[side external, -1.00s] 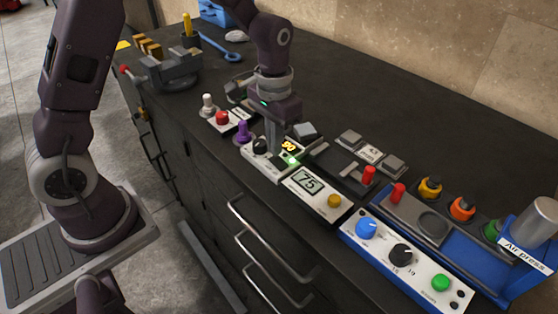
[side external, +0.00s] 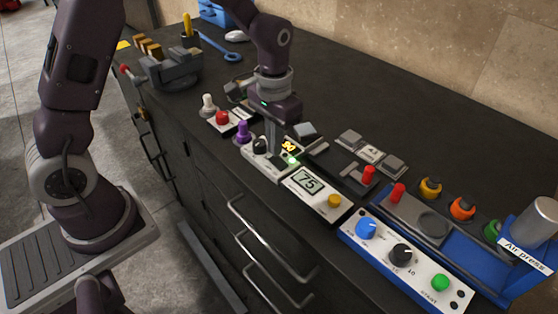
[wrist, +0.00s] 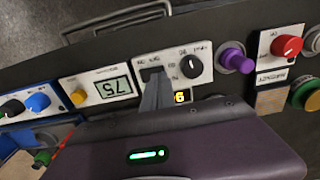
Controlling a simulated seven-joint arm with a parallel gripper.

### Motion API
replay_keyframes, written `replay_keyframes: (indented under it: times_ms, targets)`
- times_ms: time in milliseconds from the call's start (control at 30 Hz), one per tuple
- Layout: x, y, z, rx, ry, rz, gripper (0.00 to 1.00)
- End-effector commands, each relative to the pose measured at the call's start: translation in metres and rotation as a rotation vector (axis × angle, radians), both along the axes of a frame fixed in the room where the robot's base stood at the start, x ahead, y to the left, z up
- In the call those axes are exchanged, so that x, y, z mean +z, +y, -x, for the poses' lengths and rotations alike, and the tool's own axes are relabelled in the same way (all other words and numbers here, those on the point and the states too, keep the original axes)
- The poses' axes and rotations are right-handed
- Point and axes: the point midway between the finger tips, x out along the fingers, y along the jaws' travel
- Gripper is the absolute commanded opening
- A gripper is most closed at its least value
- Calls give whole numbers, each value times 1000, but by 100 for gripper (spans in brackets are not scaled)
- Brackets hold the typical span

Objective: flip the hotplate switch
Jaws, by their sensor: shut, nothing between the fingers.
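A white control panel (side external: 258,158) stands at the bench's front edge, with a black knob (wrist: 190,66) and a dark slot switch marked ON and OFF (wrist: 152,73). A small display with yellow digits (side external: 289,147) is beside it, and a green light (side external: 293,160) shows at its right end. My gripper (wrist: 153,104) is shut and empty, pointing down at the panel. Its fingertips are at the switch in the wrist view and partly cover it. I cannot tell whether they touch it. In the side view my gripper (side external: 273,151) hides part of the panel.
To the right is a white box with a 75 display (side external: 308,181) and a yellow button, then a blue air press (side external: 420,270). To the left are a purple knob (side external: 242,131) and a red knob (side external: 222,117).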

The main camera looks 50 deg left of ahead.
Motion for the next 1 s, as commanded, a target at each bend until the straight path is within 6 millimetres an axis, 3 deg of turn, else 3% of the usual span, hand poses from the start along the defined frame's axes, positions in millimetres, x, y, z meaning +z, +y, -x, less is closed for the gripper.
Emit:
replay_keyframes:
  times_ms: [1000]
  targets:
    - [-16,0,0,0,1,0,0]
